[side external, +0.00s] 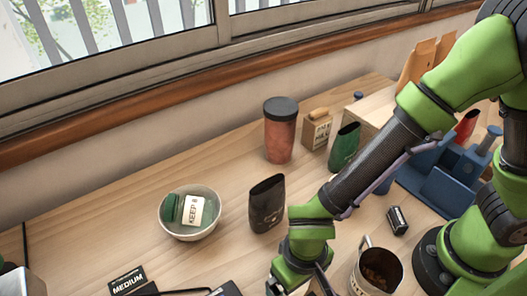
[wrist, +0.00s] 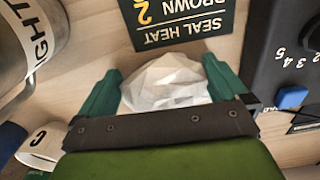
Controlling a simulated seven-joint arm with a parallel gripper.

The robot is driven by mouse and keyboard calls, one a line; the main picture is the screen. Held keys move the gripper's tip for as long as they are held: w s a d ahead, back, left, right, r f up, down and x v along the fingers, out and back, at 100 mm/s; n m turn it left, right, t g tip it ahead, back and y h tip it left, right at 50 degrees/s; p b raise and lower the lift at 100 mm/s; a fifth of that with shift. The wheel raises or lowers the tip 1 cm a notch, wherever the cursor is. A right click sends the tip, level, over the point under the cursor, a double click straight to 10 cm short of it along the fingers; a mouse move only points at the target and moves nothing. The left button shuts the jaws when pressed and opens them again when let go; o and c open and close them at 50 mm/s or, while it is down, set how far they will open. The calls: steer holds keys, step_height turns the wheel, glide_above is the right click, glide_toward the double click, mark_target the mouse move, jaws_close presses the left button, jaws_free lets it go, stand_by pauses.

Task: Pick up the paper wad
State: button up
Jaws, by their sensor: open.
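The paper wad (wrist: 165,84) is a white, crumpled, faceted lump on the light wood table in the wrist view. My gripper (wrist: 160,68) is open, with one green finger to the left of the wad and one to the right. The wad sits between the fingers; whether either touches it I cannot tell. Its near side is hidden behind the dark gripper bar. In the side external view my gripper (side external: 297,284) is low at the bottom edge, partly cut off, and the wad cannot be made out.
A dark "SEAL HEAT BROWN 2" card (wrist: 183,20) lies just beyond the wad. A metal canister (wrist: 25,50) stands left and a dark dial device (wrist: 290,50) right. A bean-filled metal cup (side external: 362,268), black pouch (side external: 267,204) and bowl (side external: 187,234) stand on the table.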

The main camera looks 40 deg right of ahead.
steer(key=c, duration=0.8)
steer(key=shift+c, duration=0.2)
